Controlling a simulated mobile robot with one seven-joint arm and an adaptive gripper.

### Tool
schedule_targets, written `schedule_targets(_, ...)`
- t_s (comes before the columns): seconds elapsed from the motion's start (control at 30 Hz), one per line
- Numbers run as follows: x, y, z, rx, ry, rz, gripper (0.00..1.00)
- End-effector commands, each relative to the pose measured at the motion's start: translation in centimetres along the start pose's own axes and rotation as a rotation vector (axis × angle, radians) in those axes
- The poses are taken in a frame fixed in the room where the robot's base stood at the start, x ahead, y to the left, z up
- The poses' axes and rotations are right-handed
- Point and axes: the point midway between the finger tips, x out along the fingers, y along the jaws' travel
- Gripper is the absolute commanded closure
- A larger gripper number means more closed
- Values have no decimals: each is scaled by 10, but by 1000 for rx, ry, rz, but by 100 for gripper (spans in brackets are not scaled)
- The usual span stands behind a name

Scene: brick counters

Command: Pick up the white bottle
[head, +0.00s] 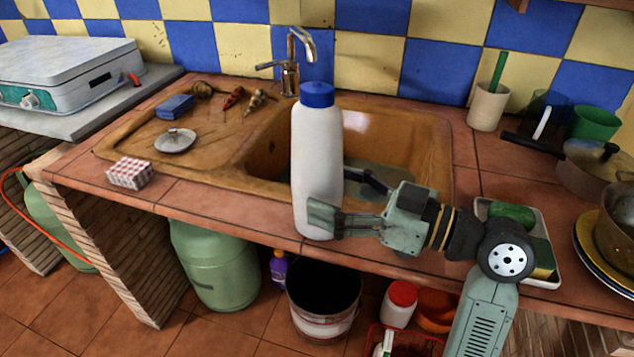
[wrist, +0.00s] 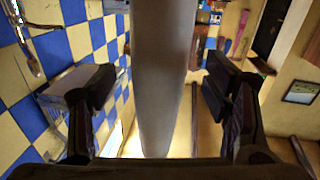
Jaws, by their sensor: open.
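The white bottle (head: 316,150) with a blue cap stands upright at the front edge of the tiled counter, before the sink. My gripper (head: 345,200) is level with its lower half, coming from the right. One finger shows in front of the bottle and the other shows at its right side, partly hidden. In the wrist view the bottle (wrist: 163,75) runs down the middle between the two spread fingers, with a gap on each side. My gripper (wrist: 160,95) is open. I cannot tell whether a finger touches the bottle.
The sink (head: 400,130) and faucet (head: 290,60) lie behind the bottle. A tray with sponges (head: 513,212) and a pot (head: 590,165) stand on the right. A checkered box (head: 130,173) sits left. A bucket (head: 323,300) stands below the counter edge.

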Motion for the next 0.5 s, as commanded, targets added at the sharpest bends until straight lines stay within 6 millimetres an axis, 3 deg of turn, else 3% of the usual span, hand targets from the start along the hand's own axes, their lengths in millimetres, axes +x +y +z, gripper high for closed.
schedule_targets(0.2, 28, -1, -2, 3, 0, -1, 30)
schedule_targets(0.5, 32, -1, 0, 1, 0, 0, 32)
